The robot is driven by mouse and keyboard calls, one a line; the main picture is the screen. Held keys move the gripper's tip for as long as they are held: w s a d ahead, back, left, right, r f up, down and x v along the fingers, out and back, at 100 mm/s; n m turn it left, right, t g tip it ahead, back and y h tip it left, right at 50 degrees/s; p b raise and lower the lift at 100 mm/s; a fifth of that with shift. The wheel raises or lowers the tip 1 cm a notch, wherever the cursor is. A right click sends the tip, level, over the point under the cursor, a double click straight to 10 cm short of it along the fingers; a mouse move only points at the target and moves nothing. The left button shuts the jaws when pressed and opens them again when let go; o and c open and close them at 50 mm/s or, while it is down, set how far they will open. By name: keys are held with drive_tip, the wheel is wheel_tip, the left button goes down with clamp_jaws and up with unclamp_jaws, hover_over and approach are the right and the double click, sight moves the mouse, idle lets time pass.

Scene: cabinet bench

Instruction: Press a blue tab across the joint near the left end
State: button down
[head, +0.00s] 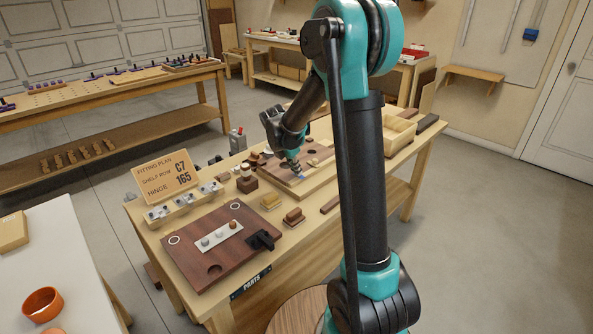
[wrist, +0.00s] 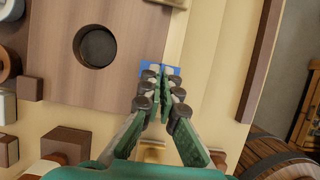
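The blue tab (wrist: 144,67) lies at my fingertips in the wrist view, its blue showing on both sides of them. It sits where the brown panel (wrist: 120,20) meets the pale wood strip (wrist: 203,50). In the head view the blue tab (head: 301,178) is a small patch under the fingertips, at the near edge of the brown panel (head: 272,160). My gripper (wrist: 161,75) points down at the tab with its fingers close together, seemingly shut on it. The fingers hide the tab's middle, and I cannot tell whether it is fully flat on the joint.
A dark round hole (wrist: 96,46) is in the panel. Small wooden blocks (wrist: 65,143) lie near it. On the bench, a second brown board (head: 205,262), a fitting plan sign (head: 165,177) and an open wooden box (head: 392,135) stand around.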

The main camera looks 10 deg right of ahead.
drive_tip(key=c, duration=1.6)
unclamp_jaws()
drive_tip(key=shift+c, duration=0.2)
drive_tip(key=o, duration=0.4)
drive_tip(key=shift+r, duration=0.15)
drive_tip(key=shift+r, duration=3.65)
drive_tip(key=shift+s, duration=0.1)
